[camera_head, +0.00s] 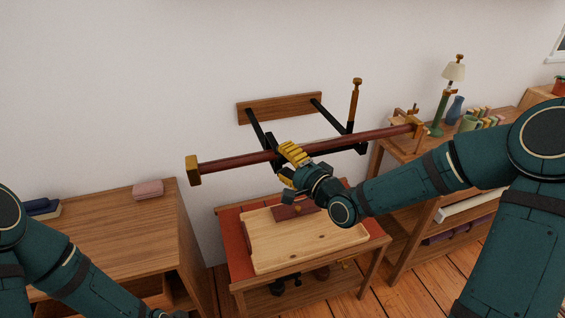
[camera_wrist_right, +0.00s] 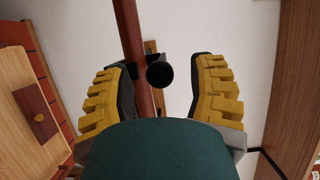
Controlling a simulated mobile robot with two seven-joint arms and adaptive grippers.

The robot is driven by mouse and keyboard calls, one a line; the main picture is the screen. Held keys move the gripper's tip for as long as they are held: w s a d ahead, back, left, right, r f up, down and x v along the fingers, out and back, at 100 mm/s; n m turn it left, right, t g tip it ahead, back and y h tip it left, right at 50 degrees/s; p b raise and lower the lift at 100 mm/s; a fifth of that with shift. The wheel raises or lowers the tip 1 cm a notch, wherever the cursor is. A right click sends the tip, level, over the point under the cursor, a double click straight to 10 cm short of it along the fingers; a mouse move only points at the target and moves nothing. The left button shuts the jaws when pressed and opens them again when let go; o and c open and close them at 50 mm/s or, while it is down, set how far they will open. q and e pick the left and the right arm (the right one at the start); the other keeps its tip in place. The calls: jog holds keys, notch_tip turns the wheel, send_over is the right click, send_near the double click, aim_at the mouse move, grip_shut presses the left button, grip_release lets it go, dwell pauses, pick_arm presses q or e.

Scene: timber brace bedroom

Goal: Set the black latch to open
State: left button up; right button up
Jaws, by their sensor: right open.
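A long dark red bar (camera_head: 230,161) with yellow ends lies across two black bracket arms (camera_head: 327,114) on a wooden wall board (camera_head: 272,108). An upright lever with a wooden handle (camera_head: 355,95) and a black lower part stands at the right bracket; I cannot tell for sure whether this is the black latch. My right gripper (camera_head: 291,165), with yellow ribbed fingers, is at the bar near the left bracket. Neither appears gripped.
Below is a small table with a pale wooden board (camera_head: 300,240) and a dark red block (camera_head: 295,211). A wooden cabinet (camera_head: 110,215) stands left. Shelves at right carry a lamp (camera_head: 453,72), a blue vase (camera_head: 455,108) and a green mug (camera_head: 470,122).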

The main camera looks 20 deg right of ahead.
jog(key=shift+w+a, duration=0.25)
jog(key=shift+w, duration=0.25)
grip_shut()
